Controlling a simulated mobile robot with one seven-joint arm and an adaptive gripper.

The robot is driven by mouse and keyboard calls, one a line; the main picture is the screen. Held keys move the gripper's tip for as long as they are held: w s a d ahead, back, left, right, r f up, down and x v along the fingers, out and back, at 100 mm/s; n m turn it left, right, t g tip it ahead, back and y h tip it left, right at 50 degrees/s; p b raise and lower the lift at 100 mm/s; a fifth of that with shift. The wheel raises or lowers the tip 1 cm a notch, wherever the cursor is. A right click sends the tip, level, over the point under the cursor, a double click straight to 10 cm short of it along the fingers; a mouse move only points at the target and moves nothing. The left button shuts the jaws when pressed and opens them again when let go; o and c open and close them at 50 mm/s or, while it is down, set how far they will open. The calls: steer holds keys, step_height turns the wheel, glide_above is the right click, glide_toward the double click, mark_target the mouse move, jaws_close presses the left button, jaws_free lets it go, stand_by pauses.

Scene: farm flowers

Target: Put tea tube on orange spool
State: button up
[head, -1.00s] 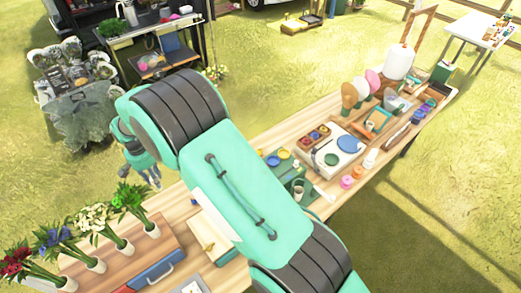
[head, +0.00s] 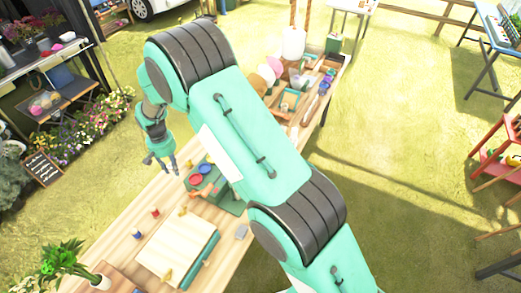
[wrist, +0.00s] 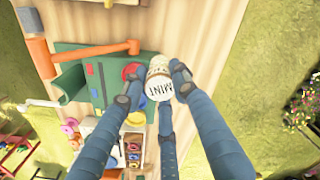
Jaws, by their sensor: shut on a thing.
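The tea tube (wrist: 158,80) is a small white cylinder marked "MINT" with a beige end. In the wrist view it sits between the fingertips of my gripper (wrist: 160,85), which is shut on it. In the head view my gripper (head: 163,163) hangs near the table's left edge; the tube is too small to make out there. A small orange ring-like thing (wrist: 75,144), apparently the orange spool, lies far from my gripper in the wrist view, beside a pink one (wrist: 70,127). I cannot make out the spool in the head view, where my arm covers part of the table.
Near my gripper, a green box (head: 228,206) stands on the wooden table (head: 120,238) beside red (head: 195,180) and blue dishes. An orange hammer-like tool (wrist: 85,52) lies across the green box. A pale board (head: 178,245) lies nearer. Grass lies beyond the table edges.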

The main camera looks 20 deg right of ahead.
steer(key=d+m+p, duration=0.1)
steer(key=d+m, duration=0.2)
steer(key=d, duration=3.2)
steer(key=s+d+m, duration=0.1)
steer(key=s+d, duration=0.3)
steer(key=d, duration=0.5)
steer(key=s+d, duration=0.4)
steer(key=d, duration=0.4)
steer(key=shift+w+f+p, duration=0.15)
steer(key=shift+f, duration=1.15)
steer(key=shift+w+f+p, duration=0.1)
steer(key=shift+f+p, duration=0.05)
steer(key=shift+f, duration=1.15)
steer(key=shift+w, duration=0.15)
steer(key=w+d+p, duration=0.1)
steer(key=w+d, duration=0.1)
steer(key=w, duration=0.5)
steer(key=w+d+f, duration=0.1)
steer(key=w, duration=0.7)
steer(key=shift+w+d+f+p, duration=0.2)
steer(key=shift+d+f+p, duration=0.05)
steer(key=shift+d+p, duration=0.15)
